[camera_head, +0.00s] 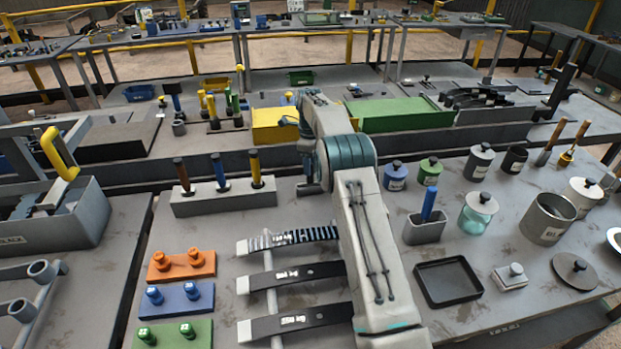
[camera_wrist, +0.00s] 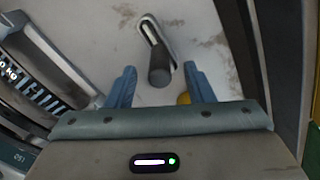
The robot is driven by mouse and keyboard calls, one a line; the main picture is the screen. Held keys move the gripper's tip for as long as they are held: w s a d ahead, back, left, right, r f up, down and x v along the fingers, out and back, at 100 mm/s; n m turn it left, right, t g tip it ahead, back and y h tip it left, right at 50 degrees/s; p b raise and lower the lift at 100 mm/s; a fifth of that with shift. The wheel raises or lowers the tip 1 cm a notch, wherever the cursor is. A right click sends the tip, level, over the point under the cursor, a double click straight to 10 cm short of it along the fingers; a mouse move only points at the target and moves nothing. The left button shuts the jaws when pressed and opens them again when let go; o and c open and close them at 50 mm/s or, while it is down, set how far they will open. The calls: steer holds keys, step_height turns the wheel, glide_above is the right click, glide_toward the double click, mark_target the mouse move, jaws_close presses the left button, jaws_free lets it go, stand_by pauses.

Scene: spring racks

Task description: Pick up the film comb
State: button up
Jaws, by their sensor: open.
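In the wrist view my gripper (camera_wrist: 160,68) is open, with its two blue fingers apart. Between and just beyond the fingertips is a tool with a dark round handle (camera_wrist: 159,70) and a long pale-rimmed head with a dark slot. It looks like the film comb, but I cannot read a label on it. The handle end points toward my palm, with a gap on both sides, and neither finger clearly touches it. In the head view my arm hides most of the area around the gripper, and I cannot make the tool out there.
A black-and-white striped bar (camera_head: 290,238) lies above two dark bars (camera_head: 300,275) on a rack. A grey block (camera_head: 222,200) holds several upright tools. Orange (camera_head: 182,265), blue and green peg blocks stand left. A black tray (camera_head: 448,282) and several jars stand right.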

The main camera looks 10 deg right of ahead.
steer(key=shift+f+p, duration=0.5)
steer(key=shift+f, duration=1.4)
jaws_close()
steer(key=shift+r, duration=0.2)
steer(key=shift+r, duration=0.25)
step_height(320, 180, up, 3)
steer(key=shift+r+b, duration=0.2)
steer(key=shift+b, duration=0.7)
steer(key=s+d+r+b, duration=0.3)
steer(key=s+r, duration=0.3)
steer(key=s, duration=0.5)
steer(key=shift+d+r+b, duration=0.15)
steer(key=shift+r+b, duration=0.25)
steer(key=shift+b, duration=0.2)
steer(key=shift+s, duration=0.1)
